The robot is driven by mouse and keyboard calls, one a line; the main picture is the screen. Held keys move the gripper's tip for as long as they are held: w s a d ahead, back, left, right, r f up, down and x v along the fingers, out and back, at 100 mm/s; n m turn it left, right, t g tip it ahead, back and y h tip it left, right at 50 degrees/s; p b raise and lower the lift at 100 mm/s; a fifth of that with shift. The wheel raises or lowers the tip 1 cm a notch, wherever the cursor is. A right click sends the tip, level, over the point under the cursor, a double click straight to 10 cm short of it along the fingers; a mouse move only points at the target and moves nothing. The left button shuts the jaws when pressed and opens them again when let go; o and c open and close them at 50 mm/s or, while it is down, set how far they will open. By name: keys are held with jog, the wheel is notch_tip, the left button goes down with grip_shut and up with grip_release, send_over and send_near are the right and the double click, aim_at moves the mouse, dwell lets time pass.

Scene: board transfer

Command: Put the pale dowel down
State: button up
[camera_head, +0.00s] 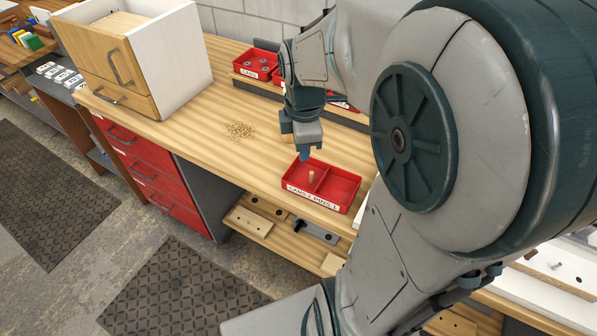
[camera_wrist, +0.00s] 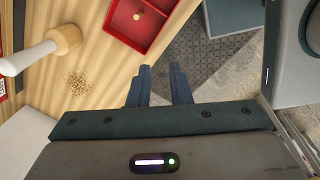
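The pale dowel (camera_head: 311,176) stands upright in the left compartment of a red two-part tray (camera_head: 338,208) on the workbench. In the wrist view the dowel (camera_wrist: 137,15) is near the top edge, inside the tray (camera_wrist: 113,38), clear of the fingers. My gripper (camera_head: 303,153) is in the air above and slightly behind the tray in the head view. In the wrist view my gripper's two fingers (camera_wrist: 159,85) are apart, with nothing between them and only floor showing through the gap.
A pile of small bits (camera_head: 240,130) lies on the bench left of the tray. A wood-headed, white-handled tool (camera_wrist: 65,38) lies nearby. A drawer cabinet (camera_head: 177,55) stands at the back left. Red bins (camera_head: 255,65) line the back. The bench front is mostly clear.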

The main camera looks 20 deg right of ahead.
jog(key=s+a+r+m+t, duration=0.2)
jog(key=s+a+m, duration=0.3)
jog(key=s+m, duration=0.4)
jog(key=shift+s+r+m, duration=0.25)
jog(key=shift+r+m, duration=0.25)
jog(key=shift+m, duration=2.7)
